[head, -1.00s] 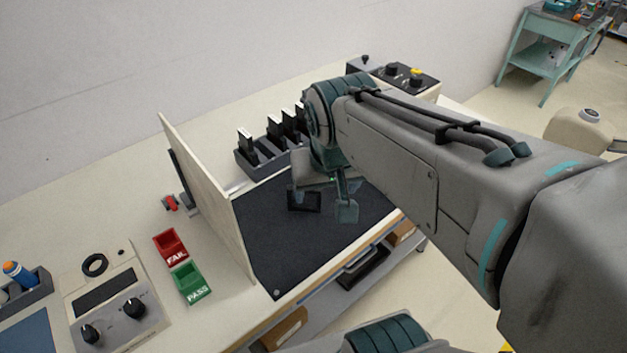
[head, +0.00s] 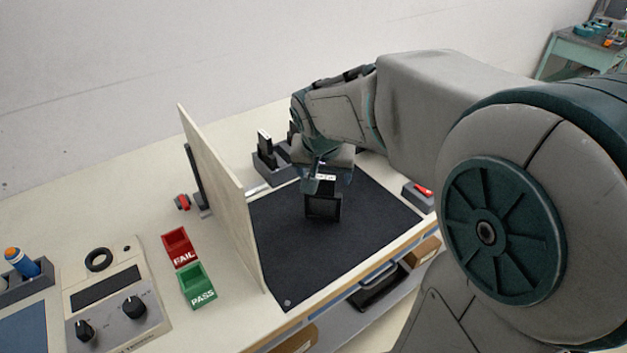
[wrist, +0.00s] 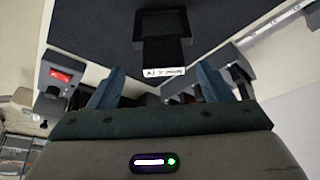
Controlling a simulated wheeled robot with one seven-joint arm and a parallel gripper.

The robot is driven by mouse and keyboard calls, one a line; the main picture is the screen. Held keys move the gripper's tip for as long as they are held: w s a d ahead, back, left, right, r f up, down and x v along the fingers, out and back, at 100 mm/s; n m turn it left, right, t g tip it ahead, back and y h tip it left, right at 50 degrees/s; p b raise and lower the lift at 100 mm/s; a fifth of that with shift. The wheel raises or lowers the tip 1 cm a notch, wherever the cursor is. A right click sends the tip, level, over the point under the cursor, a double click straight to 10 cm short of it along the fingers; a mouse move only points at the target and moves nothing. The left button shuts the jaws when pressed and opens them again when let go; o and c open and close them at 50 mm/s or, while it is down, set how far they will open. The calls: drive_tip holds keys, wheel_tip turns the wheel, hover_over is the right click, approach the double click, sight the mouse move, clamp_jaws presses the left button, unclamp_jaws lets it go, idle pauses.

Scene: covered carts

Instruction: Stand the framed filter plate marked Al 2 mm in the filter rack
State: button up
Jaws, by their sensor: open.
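The framed filter plate (head: 323,208) is a black square frame with a narrower tab, on the dark mat. In the wrist view the plate (wrist: 163,48) has a white label on its tab; the small inverted print is hard to read. My gripper (head: 327,181) is over the tab end. In the wrist view the open fingers of my gripper (wrist: 159,72) lie on either side of the tab, with gaps visible. I cannot tell whether the plate is flat or tilted. The grey filter rack (head: 263,172) is behind my gripper, holding dark upright plates; my arm hides much of it.
A pale upright panel (head: 222,195) borders the black mat (head: 285,265) on the left. Beyond it are a red FAIL bin (head: 180,248), a green PASS bin (head: 197,285) and a control box (head: 115,300). The front of the mat is clear.

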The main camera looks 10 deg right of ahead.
sight(324, 178)
drive_tip(key=shift+w+p+x, duration=0.1)
drive_tip(key=shift+p+x, duration=0.1)
drive_tip(key=shift+x, duration=1.15)
drive_tip(key=shift+w+p+x, duration=0.15)
drive_tip(key=shift+x, duration=1.15)
drive_tip(key=shift+a+r, duration=0.1)
drive_tip(key=shift+a, duration=0.05)
drive_tip(key=c, duration=1.5)
drive_tip(key=shift+r, duration=0.1)
